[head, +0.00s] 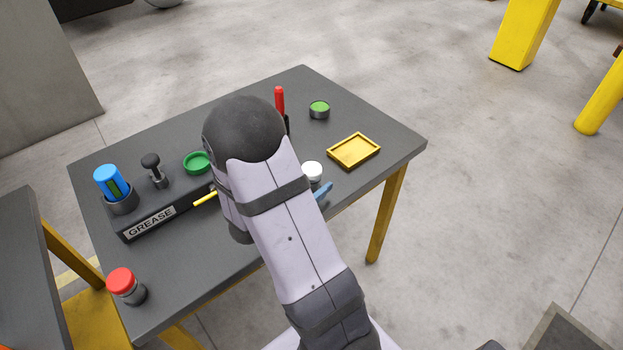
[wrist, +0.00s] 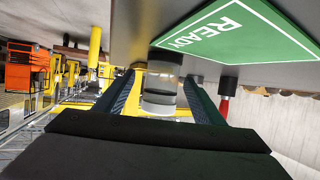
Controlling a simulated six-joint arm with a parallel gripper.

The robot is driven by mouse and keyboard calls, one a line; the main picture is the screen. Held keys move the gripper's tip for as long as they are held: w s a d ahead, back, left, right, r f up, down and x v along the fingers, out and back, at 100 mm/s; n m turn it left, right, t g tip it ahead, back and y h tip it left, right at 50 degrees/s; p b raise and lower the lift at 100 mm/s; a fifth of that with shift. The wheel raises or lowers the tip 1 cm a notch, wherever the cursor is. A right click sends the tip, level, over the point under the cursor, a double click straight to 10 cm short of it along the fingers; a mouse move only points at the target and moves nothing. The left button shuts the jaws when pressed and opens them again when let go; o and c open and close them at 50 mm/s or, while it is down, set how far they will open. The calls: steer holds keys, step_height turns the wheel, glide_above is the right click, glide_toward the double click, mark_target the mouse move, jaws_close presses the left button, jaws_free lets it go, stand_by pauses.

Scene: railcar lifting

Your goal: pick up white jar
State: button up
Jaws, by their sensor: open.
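The white jar (head: 312,171) stands on the grey table, just right of my arm in the head view; only its round white top shows clearly. In the upside-down wrist view the jar (wrist: 160,100) appears between my two fingers, with a pale, see-through-looking body. My gripper (wrist: 158,88) is open, with a ribbed finger on each side of the jar and gaps visible on both sides. I cannot tell how deep the jar sits between the fingers. In the head view my arm hides most of the gripper.
A yellow tray (head: 354,151), a green-topped tin (head: 319,109) and a red-handled tool (head: 280,102) stand nearby. A green READY panel (wrist: 240,32) lies close to the jar. The grease rack (head: 150,222) and a red-capped jar (head: 125,285) are at left.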

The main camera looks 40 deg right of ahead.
steer(key=shift+p+x, duration=0.35)
steer(key=shift+x, duration=2.15)
steer(key=shift+w+r, duration=0.15)
steer(key=c, duration=1.2)
